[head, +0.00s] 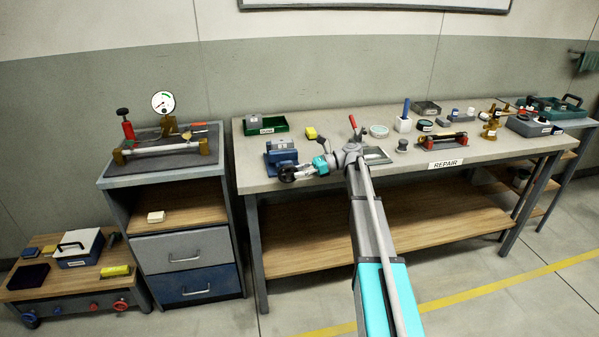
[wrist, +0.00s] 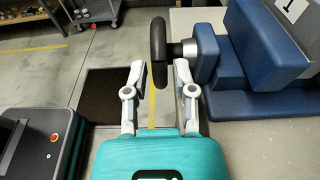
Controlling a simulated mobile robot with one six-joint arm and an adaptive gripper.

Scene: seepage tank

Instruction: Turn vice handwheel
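The blue vice (head: 281,153) stands at the left front of the repair bench, and its blue body fills the right of the wrist view (wrist: 265,55). Its dark handwheel (head: 287,175) sticks out at the bench's front edge. In the wrist view the handwheel (wrist: 158,45) is seen edge-on, with its grey shaft running right into the vice. My gripper (head: 304,171) is beside the handwheel. In the wrist view my gripper (wrist: 159,70) is open, and the near part of the rim appears between its two fingers. I see no finger touching the rim.
Open floor lies in front.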

